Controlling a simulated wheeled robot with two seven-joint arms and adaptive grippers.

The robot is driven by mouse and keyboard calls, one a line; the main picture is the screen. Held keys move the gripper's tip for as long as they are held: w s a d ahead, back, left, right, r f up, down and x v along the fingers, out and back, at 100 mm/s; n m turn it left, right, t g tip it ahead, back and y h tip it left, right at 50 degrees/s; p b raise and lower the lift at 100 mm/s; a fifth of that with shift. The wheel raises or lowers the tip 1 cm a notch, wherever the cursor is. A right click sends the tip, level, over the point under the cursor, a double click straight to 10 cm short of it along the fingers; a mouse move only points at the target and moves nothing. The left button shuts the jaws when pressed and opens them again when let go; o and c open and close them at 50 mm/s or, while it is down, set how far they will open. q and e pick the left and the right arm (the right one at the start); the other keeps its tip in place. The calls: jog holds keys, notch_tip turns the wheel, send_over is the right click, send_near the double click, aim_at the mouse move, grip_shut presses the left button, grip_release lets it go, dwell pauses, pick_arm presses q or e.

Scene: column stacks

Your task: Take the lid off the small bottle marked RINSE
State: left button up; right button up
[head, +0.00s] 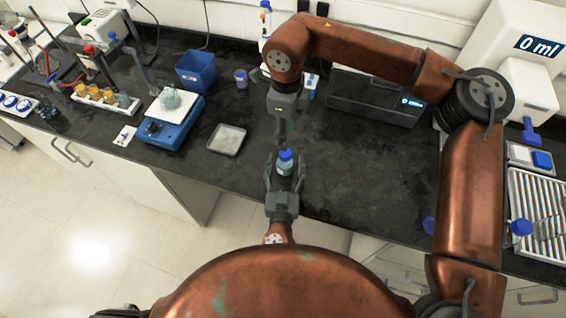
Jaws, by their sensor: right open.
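A small clear bottle (284,169) with a blue lid (285,155) stands upright near the front edge of the dark bench. Its marking is too small to read. My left gripper (284,173) comes in from below in the head view, with its fingers on either side of the bottle body, shut on it. The lid sits on the bottle above these fingers. My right gripper (283,138) points down just behind and above the lid, apart from it. It is open and empty, though its fingers are seen nearly edge-on.
A grey tray (228,140) and a blue balance (172,122) lie to the left, with a blue bin (196,71) behind. The bench right of the bottle is mostly clear.

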pick_arm(q)
grip_shut()
dwell(0.7)
